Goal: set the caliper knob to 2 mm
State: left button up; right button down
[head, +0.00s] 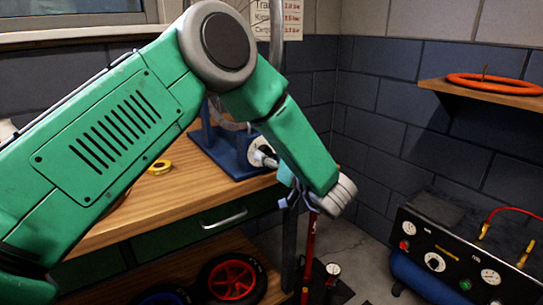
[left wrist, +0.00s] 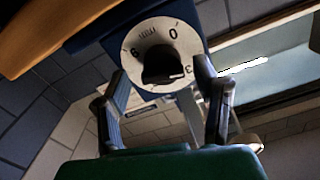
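The caliper knob (left wrist: 163,66) is black and sits on a round white dial (left wrist: 140,38) with a 0, a 3 and another digit, either 6 or 9. In the head view the dial (head: 254,146) is on the blue stand (head: 222,150) at the bench's right end. My left gripper (left wrist: 160,72) is open, its two fingers apart on either side of the knob in the wrist picture, with gaps showing. In the head view my left gripper (head: 288,188) is just right of and below the dial, partly hidden by my arm. My right gripper is not in view.
The wooden bench (head: 185,205) holds a yellow tape roll (head: 159,167); a drawer handle (head: 223,218) is on its front. Wheels (head: 231,280) lie below. A red floor pump (head: 309,255) stands close under my left gripper. A compressor panel (head: 450,255) is at right.

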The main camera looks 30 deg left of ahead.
pick_arm(q)
jog(key=v, duration=1.2)
jog(key=shift+w+f, duration=0.1)
